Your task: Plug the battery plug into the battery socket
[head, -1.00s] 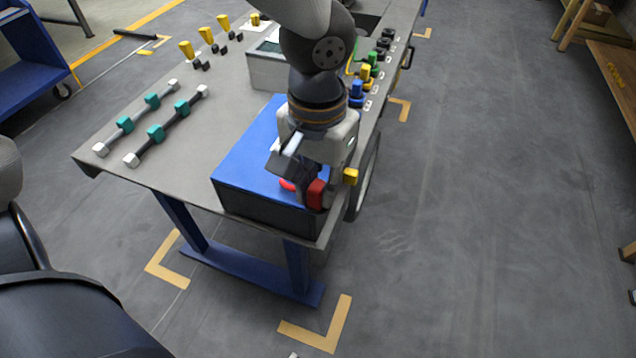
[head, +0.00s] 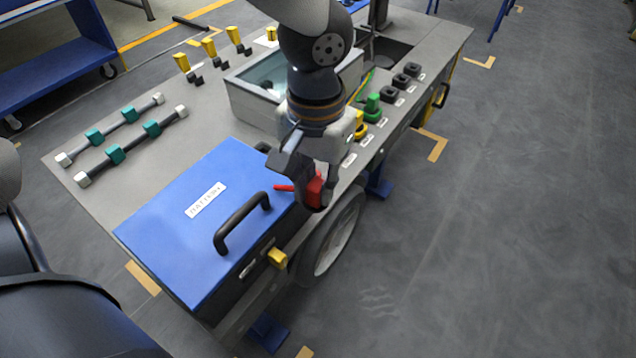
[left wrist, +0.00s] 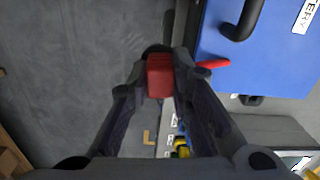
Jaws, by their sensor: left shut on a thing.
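My left gripper (head: 300,190) is shut on a red block-shaped plug (head: 314,190), which I take to be the battery plug. The plug also shows between the fingertips in the left wrist view (left wrist: 160,76). A red tab (left wrist: 213,64) sticks out beside the fingers towards the battery. The blue-topped battery box (head: 175,215) has a black handle and a white label. A yellow block (head: 277,257) sits on its side; I cannot tell whether this is the battery socket. In the head view the gripper appears near the box's far right corner. My right gripper is out of view.
The grey bench (head: 110,185) holds teal-clamped rods (head: 130,145), yellow-topped pieces and a grey box (head: 265,85). Green (head: 372,108) and black plugs line its right edge. A wheel (head: 335,235) stands below that edge. Open floor lies to the right.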

